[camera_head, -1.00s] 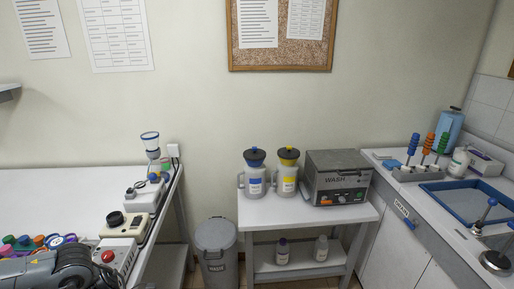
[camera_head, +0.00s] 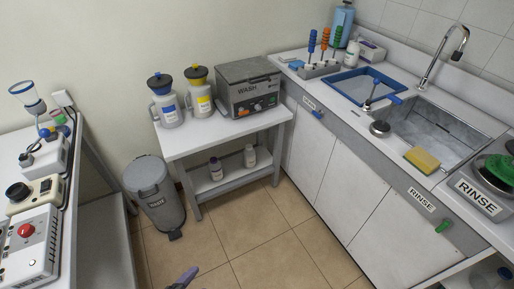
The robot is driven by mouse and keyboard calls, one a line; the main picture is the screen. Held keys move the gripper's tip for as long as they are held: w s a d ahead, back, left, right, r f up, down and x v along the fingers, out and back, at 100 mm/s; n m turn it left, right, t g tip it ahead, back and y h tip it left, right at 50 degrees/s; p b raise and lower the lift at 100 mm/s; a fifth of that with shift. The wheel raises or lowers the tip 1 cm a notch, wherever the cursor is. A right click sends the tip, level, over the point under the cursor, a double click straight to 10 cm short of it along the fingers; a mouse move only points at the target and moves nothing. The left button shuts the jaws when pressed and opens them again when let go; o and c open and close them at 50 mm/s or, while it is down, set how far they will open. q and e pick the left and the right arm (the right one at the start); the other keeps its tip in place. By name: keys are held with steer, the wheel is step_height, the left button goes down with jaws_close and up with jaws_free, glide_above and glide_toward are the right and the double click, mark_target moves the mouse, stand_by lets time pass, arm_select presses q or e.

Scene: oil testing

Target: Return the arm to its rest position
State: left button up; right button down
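A small dark grey and purple tip (camera_head: 183,278) pokes in at the bottom edge, left of centre, over the tiled floor. Most of it is cut off by the frame, and I cannot tell what it belongs to.
A bench with devices and a red button (camera_head: 25,231) stands left. A grey bin (camera_head: 155,195) stands beside a white cart (camera_head: 232,135) carrying two jugs and a wash unit (camera_head: 250,87). The sink (camera_head: 430,128), sponge (camera_head: 422,160) and rinse station (camera_head: 478,198) are right.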

arm_select(q)
steer(key=s+a+f+n+g+y, duration=0.4)
steer(key=s+n+g, duration=0.4)
steer(key=n, duration=0.6)
step_height(320, 180, up, 20)
steer(key=s+a+t+p, duration=0.1)
steer(key=p, duration=1.9)
steer(key=shift+h, duration=0.4)
steer(key=shift+a+f, duration=0.1)
steer(key=shift+f, duration=0.05)
